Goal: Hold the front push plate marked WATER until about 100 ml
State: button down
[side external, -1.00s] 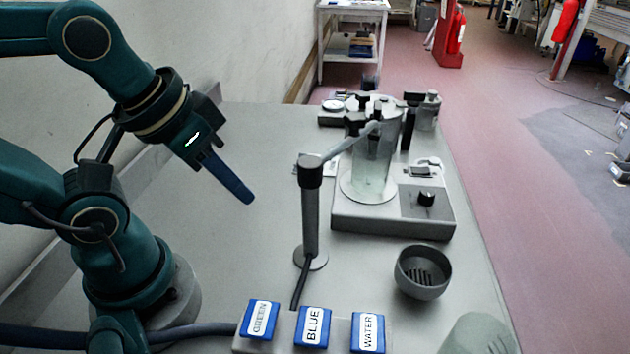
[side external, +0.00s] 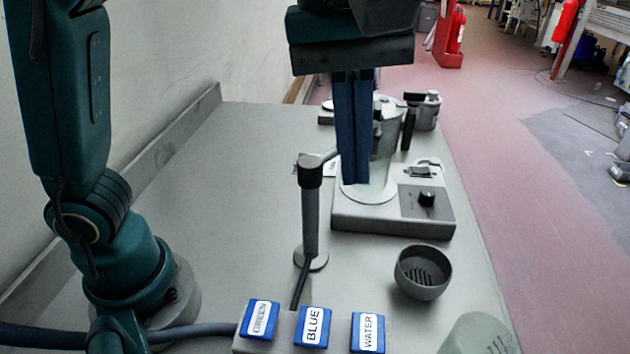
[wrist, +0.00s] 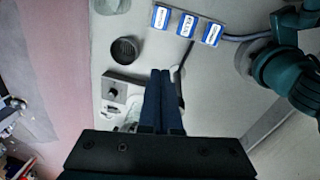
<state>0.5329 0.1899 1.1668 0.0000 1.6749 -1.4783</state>
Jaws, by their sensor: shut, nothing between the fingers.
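The push plate marked WATER (side external: 368,333) is blue with a white label. It is the rightmost of a row at the front of the bench, beside BLUE (side external: 313,327) and GREEN (side external: 259,319). The plates also show at the top of the wrist view, with WATER (wrist: 161,17) at the left end. My gripper (side external: 355,182) is shut and empty, pointing down well above the bench, behind the plates. It covers part of a clear vessel (side external: 384,150) on a grey stand base. The liquid level in the vessel cannot be read.
A dispensing post (side external: 310,215) with a spout arm stands behind the plates. A dark bowl with a slotted bottom (side external: 423,272) sits right of it. A grey-green rounded object (side external: 478,335) is at the front right.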

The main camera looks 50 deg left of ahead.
jog(key=m, duration=0.2)
send_over(367, 333)
notch_tip(367, 333, down, 4)
jog(key=r, duration=0.1)
jog(key=shift+f+g+y, duration=0.3)
jog(key=shift+f+g, duration=0.15)
jog(key=shift+g, duration=0.05)
notch_tip(367, 333, down, 14)
dwell(0.4)
